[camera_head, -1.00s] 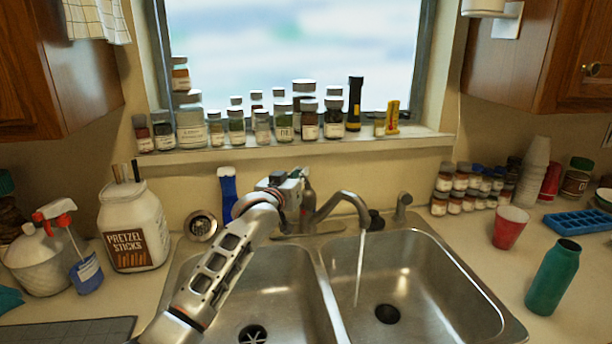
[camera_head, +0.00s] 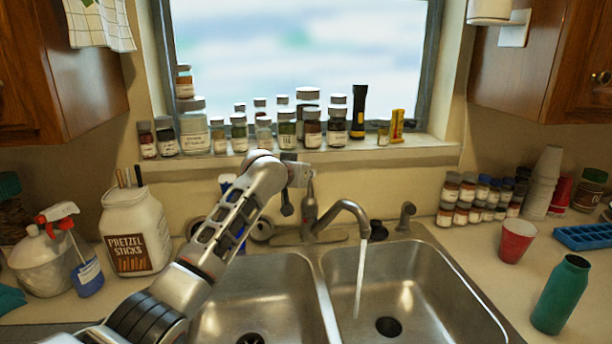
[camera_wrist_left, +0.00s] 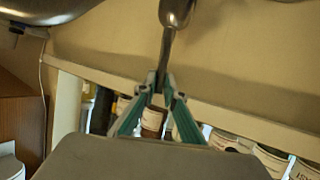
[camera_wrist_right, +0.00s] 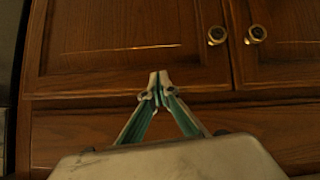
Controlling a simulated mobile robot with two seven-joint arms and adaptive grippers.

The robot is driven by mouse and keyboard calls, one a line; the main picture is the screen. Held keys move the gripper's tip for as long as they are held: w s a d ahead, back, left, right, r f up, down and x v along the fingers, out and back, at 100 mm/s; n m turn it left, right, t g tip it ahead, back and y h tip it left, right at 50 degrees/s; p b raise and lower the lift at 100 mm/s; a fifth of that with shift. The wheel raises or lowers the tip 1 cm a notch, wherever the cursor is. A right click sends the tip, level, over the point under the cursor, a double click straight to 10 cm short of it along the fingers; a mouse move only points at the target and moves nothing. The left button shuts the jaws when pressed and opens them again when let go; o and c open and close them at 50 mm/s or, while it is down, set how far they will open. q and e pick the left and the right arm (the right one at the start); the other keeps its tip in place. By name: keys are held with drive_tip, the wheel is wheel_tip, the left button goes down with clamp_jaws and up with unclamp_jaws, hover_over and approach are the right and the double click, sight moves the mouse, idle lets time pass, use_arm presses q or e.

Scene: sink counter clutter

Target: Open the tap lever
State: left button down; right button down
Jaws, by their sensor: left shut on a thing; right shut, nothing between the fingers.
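The metal tap (camera_head: 310,215) stands behind the double sink, and its curved spout (camera_head: 350,208) points over the right basin. A water stream (camera_head: 360,280) runs from the spout. My left gripper (camera_head: 304,174) is at the top of the tap, where the lever is mostly hidden by the gripper. In the left wrist view, the fingertips (camera_wrist_left: 161,84) are shut on the thin end of the tap lever (camera_wrist_left: 167,45). My right gripper (camera_wrist_right: 158,82) is shut and empty in front of wooden cabinet doors (camera_wrist_right: 120,45).
Several spice jars (camera_head: 286,128) line the window sill behind the tap. A pretzel jar (camera_head: 135,230) and a spray bottle (camera_head: 88,272) stand left of the sink. A red cup (camera_head: 516,240) and a teal bottle (camera_head: 560,294) stand to the right. Both basins look empty of dishes.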

use_arm(q)
drive_tip(key=c, duration=2.1)
unclamp_jaws()
drive_tip(key=v, duration=1.2)
drive_tip(key=shift+f, duration=0.1)
